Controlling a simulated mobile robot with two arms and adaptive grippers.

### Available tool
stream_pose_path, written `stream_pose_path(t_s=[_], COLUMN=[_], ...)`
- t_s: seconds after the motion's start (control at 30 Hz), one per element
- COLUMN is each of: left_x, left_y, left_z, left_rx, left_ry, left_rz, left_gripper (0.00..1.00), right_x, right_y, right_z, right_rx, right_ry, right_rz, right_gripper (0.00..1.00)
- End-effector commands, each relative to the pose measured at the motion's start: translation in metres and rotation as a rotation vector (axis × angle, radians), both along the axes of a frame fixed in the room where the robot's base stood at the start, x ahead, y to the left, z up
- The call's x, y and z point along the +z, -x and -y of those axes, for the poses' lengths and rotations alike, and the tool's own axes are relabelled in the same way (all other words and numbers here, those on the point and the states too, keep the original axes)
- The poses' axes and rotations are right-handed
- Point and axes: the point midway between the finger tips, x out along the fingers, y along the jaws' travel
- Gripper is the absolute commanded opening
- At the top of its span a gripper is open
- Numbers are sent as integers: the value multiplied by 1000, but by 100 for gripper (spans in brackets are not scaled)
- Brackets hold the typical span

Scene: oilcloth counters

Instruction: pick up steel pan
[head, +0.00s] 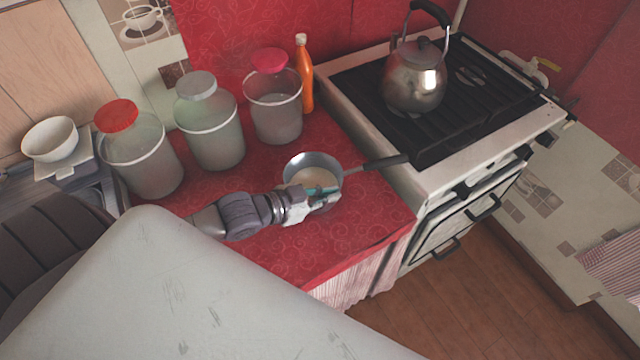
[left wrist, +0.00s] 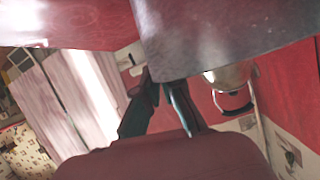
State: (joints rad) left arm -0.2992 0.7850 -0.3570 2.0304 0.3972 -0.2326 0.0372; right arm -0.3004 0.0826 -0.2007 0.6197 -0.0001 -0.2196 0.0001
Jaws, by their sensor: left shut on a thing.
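The steel pan (head: 300,163) is on the red counter in the head view, with its dark handle (head: 375,163) reaching right toward the stove. My left gripper (head: 322,194) is at the pan's near side, shut on its rim. In the left wrist view the two fingers (left wrist: 162,92) meet the edge of a large grey metal surface, the pan (left wrist: 210,40), which fills the top of the picture. Whether the pan touches the counter is hard to tell. My right gripper is in neither view.
Three lidded jars (head: 208,130) and an orange bottle (head: 304,75) stand behind the pan. A kettle (head: 414,80) sits on the stove (head: 350,85) at the right. A white bowl (head: 50,140) is at the far left. The red counter (head: 375,215) is clear at the pan's right front.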

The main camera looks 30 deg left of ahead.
Motion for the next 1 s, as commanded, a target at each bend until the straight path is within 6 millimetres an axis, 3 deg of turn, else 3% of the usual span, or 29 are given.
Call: stream_pose_path(t_s=[0.63,1.0], left_x=[10,39], left_y=[-1,-2], left_z=[0,0], left_rx=[-1,-4], left_ry=[0,-1], left_rz=[10,13], left_gripper=[0,0], right_x=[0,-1], right_y=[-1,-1], right_z=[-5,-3], right_rx=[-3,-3], right_ry=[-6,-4], right_rz=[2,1], right_gripper=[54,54])
